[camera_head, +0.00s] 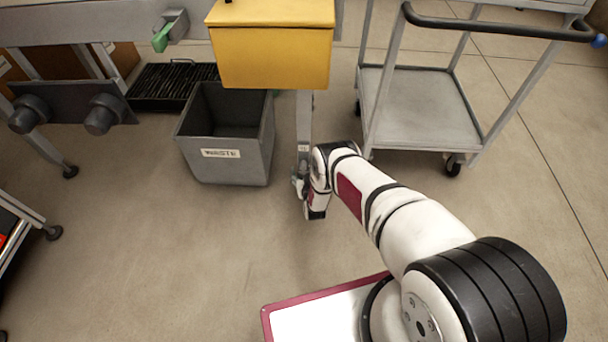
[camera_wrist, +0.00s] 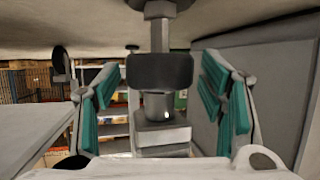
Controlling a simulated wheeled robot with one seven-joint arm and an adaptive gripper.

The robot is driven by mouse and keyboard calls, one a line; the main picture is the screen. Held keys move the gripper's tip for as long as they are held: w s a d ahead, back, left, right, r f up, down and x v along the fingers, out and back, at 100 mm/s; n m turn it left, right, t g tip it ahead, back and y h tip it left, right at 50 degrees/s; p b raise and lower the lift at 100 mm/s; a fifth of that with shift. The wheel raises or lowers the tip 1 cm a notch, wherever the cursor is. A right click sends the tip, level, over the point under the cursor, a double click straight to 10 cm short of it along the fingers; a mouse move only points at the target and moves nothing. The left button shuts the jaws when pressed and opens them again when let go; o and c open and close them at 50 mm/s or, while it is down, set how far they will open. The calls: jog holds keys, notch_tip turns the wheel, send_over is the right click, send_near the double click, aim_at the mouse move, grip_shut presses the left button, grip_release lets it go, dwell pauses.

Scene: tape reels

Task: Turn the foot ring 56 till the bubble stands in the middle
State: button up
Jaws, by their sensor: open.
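The foot ring (camera_wrist: 160,70) is a dark collar on a metal stem in the middle of the wrist view, which looks upside down. The dark foot pad (camera_wrist: 160,8) shows above it, against the floor. My gripper (camera_wrist: 164,95) is open, with one teal-padded finger on each side of the ring and a visible gap on both sides. In the head view my gripper (camera_head: 298,183) is low at the bottom of a grey leg (camera_head: 304,115) with a small label. The ring cannot be made out there. I cannot make out the bubble in either view.
A grey waste bin (camera_head: 225,168) stands just left of the leg, and a yellow box (camera_head: 270,55) is above. A grey trolley (camera_head: 420,105) stands to the right. The floor (camera_head: 160,245) at the front left is clear.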

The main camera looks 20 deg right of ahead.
jog(key=c, duration=1.2)
jog(key=shift+a+m+h, duration=0.1)
jog(key=shift+m+h, duration=0.8)
jog(key=shift+h, duration=0.1)
jog(key=shift+m+g+h, duration=0.8)
jog(key=shift+m+h, duration=0.7)
jog(key=shift+h, duration=0.2)
